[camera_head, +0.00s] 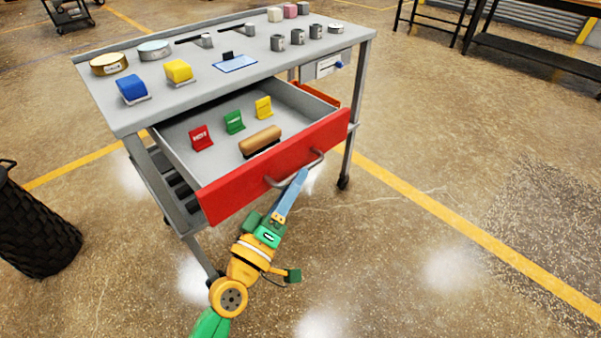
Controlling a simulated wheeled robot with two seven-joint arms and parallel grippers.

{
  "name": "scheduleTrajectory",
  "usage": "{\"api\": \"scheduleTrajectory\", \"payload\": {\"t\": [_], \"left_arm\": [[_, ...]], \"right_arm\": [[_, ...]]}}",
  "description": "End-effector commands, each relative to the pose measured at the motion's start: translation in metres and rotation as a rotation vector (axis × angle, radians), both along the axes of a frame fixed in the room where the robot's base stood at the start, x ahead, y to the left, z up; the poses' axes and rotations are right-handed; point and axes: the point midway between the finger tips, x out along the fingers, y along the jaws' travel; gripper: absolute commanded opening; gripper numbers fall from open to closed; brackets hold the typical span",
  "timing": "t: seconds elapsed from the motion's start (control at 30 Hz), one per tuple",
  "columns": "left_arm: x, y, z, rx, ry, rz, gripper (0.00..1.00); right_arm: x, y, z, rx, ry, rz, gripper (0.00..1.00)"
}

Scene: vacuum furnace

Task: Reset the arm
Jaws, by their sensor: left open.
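My left gripper (300,175) is at the handle (284,183) of the red-fronted drawer (240,187). Its blue fingers point up and away, and their tips overlap the handle in the picture. The jaws are open; whether they touch the handle I cannot tell. The drawer is pulled out from a grey workbench (130,108). In it are a red piece (200,138), a green piece (234,122), a yellow piece (264,107) and a brush-like thing with a brown handle (260,139). My right gripper is out of view.
The bench top holds a blue block (132,87), a yellow block (178,70), round tins (108,63) and several metal cups (278,42). A black woven basket (35,228) stands at the left. The floor right of the drawer is clear.

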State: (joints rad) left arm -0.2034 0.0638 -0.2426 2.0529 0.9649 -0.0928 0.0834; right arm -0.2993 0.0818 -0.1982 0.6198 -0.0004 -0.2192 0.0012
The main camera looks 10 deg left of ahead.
Motion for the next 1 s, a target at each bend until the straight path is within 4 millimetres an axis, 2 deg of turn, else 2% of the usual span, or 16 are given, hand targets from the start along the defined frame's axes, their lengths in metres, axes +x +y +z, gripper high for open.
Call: {"api": "scheduleTrajectory", "payload": {"t": [0.1, 0.23, 0.63, 0.7, 0.77, 0.83, 0.87, 0.9, 0.93, 0.97, 1.0], "left_arm": [[-0.022, 0.007, -0.009, 0.002, 0.003, -0.001, 0.45], [-0.034, 0.011, -0.009, 0.001, 0.002, -0.001, 0.45], [-0.035, 0.012, -0.008, 0.0, 0.0, 0.0, 0.45], [-0.033, 0.012, -0.018, 0.021, 0.019, 0.004, 0.45], [-0.029, 0.012, -0.043, 0.076, 0.066, 0.012, 0.45], [-0.026, 0.015, -0.097, 0.197, 0.169, 0.023, 0.45], [-0.027, 0.017, -0.128, 0.264, 0.228, 0.025, 0.45], [-0.032, 0.021, -0.171, 0.364, 0.312, 0.02, 0.45], [-0.039, 0.025, -0.203, 0.437, 0.375, 0.013, 0.45], [-0.048, 0.03, -0.233, 0.508, 0.437, 0.001, 0.45], [-0.064, 0.037, -0.273, 0.602, 0.522, -0.022, 0.45]], "right_arm": [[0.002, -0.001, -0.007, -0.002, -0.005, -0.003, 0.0], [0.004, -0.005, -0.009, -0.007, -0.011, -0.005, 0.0], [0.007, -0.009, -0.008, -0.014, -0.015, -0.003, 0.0], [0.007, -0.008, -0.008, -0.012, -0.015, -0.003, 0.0], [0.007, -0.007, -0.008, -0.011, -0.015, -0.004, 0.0], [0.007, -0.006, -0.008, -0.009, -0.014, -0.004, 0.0], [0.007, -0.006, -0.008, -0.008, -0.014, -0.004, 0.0], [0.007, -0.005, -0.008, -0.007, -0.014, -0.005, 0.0], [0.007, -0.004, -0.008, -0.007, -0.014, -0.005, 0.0], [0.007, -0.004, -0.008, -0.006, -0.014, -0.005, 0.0], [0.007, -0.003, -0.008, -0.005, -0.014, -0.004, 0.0]]}}
